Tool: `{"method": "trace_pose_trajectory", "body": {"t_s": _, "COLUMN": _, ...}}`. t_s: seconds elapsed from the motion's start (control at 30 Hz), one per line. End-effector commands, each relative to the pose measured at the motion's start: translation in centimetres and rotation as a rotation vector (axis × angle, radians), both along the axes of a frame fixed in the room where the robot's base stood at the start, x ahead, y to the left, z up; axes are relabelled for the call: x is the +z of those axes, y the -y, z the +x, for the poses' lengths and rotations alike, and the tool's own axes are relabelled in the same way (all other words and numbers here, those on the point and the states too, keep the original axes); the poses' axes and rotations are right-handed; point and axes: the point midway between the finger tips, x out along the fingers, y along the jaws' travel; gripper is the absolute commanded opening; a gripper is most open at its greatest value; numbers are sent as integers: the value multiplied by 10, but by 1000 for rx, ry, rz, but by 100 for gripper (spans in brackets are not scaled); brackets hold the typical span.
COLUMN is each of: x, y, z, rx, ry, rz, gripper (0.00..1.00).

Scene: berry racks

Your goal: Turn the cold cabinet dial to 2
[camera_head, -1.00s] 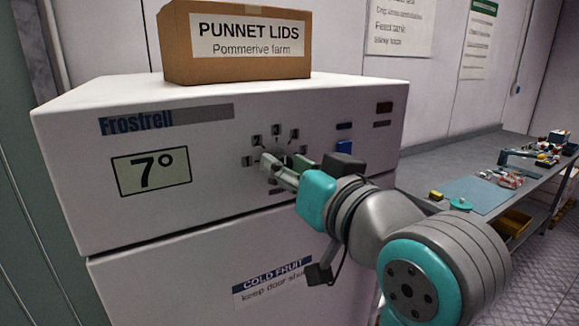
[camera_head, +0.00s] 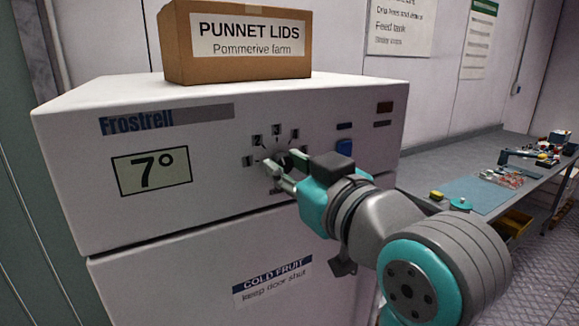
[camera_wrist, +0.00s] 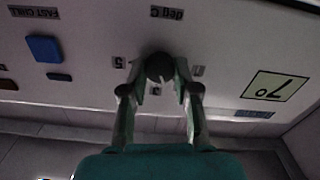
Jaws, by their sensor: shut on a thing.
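The white cold cabinet (camera_head: 225,215) fills the middle of the head view. My gripper (camera_head: 281,165) has one finger on each side of the dial. The wrist view shows the panel upside down, with the dark round dial (camera_wrist: 159,67) clasped between the two fingertips of my gripper (camera_wrist: 157,88). A small pale mark shows on the dial, but I cannot tell which number it points to. The display (camera_head: 152,171) reads 7°.
A blue button (camera_head: 344,147) is right of the dial. A cardboard box (camera_head: 235,45) labelled PUNNET LIDS stands on the cabinet. A grey workbench (camera_head: 412,182) with small items runs along the right wall.

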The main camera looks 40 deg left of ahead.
Motion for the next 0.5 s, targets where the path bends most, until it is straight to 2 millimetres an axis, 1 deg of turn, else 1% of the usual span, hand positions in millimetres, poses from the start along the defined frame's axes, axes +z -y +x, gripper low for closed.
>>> {"method": "trace_pose_trajectory", "body": {"t_s": 0.2, "x": 0, "y": 0, "z": 0, "rx": -1, "ry": 141, "rz": -58, "gripper": 0}}
{"method": "trace_pose_trajectory", "body": {"t_s": 0.5, "x": 0, "y": 0, "z": -1, "rx": -1, "ry": 256, "rz": -106, "gripper": 0}}
